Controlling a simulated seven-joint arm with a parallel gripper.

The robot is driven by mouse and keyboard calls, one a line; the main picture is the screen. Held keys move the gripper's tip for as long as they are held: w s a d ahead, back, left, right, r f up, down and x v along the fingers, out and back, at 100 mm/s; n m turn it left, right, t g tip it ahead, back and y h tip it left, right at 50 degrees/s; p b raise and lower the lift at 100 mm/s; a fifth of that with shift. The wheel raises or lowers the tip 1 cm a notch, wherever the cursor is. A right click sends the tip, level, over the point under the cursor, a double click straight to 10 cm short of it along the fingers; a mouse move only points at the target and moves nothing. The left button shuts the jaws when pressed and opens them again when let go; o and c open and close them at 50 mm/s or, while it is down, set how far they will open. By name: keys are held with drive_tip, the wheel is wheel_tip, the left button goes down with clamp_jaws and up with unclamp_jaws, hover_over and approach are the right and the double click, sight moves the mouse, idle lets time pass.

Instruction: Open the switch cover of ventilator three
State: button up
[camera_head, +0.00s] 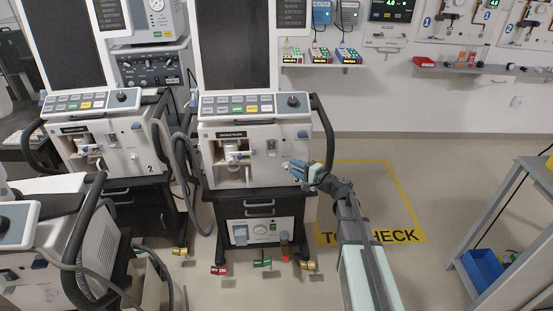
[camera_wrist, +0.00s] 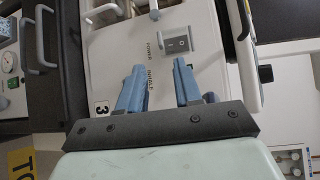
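Ventilator three (camera_head: 235,133) stands in the middle of the head view, its front panel facing me. Its small grey switch cover (camera_head: 271,146) is on the right half of the panel. In the wrist view the switch cover (camera_wrist: 178,43) is a grey metal piece beside the POWER lettering, beyond the fingertips; whether it is shut is hard to tell. My gripper (camera_head: 292,168) is in front of the panel's lower right, near the number 3. In the wrist view my gripper (camera_wrist: 158,68) has its two blue fingers apart with nothing between them, and they look clear of the cover.
Ventilator two (camera_head: 85,150) stands to the left, with hoses between the machines. A dark handle (camera_head: 325,130) curves along ventilator three's right side. A yellow-framed floor area (camera_head: 375,195) is clear at the right. A grey rack with a blue bin (camera_head: 483,267) stands far right.

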sight(272, 148)
drive_tip(key=x, duration=1)
drive_tip(key=shift+w+a, duration=0.2)
clamp_jaws()
